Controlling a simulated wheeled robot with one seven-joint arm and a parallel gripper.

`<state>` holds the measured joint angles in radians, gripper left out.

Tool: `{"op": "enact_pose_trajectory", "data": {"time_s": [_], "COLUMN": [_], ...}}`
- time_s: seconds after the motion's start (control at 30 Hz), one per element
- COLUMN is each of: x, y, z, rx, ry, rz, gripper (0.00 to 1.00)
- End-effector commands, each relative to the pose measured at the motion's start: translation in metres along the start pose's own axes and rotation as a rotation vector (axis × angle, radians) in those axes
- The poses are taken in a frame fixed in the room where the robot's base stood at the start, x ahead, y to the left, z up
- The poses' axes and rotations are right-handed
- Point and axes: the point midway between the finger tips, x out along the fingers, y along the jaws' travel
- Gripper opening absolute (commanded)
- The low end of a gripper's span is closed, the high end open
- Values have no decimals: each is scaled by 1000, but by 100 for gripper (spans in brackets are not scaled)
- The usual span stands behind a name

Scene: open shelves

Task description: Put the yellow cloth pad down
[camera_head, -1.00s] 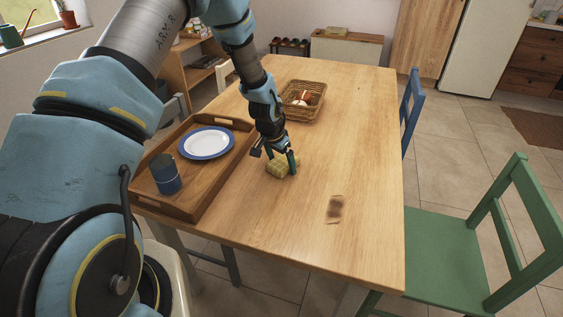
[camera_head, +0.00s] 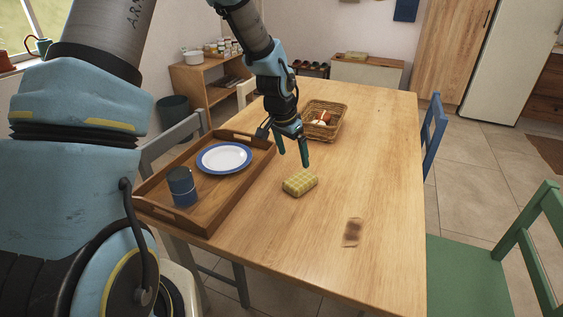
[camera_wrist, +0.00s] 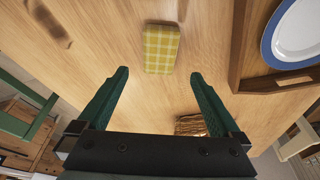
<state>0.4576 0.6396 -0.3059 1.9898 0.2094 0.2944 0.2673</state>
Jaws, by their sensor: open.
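The yellow cloth pad (camera_head: 300,183), checked and block-shaped, lies on the wooden table, to the right of the tray. It also shows in the wrist view (camera_wrist: 162,49), beyond my fingertips. My gripper (camera_head: 292,160) is open and empty. It is above the table, behind the pad and apart from it. In the wrist view my two fingers (camera_wrist: 161,75) are spread wide with bare table between them.
A wooden tray (camera_head: 221,202) with a blue-rimmed plate (camera_head: 223,158) and a dark blue mug (camera_head: 182,186) is on the left. A wicker basket (camera_head: 338,131) stands behind. A brown stain (camera_head: 352,232) marks the table's front. The right side is clear.

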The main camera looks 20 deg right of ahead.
Motion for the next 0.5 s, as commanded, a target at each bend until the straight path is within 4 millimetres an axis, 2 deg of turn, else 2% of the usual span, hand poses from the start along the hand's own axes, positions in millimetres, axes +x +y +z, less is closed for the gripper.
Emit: {"op": "enact_pose_trajectory", "data": {"time_s": [0.17, 0.27, 0.37, 0.47, 0.5], "x": [-2, -13, -40, -80, -97], "y": [0, -11, -36, -63, -70], "z": [1, 12, 48, 107, 134], "rx": [-2, -38, -149, -331, -415], "ry": [-1, -10, -35, -69, -82], "rz": [0, -16, -56, -109, -130], "gripper": [100, 100, 100, 100, 100]}}
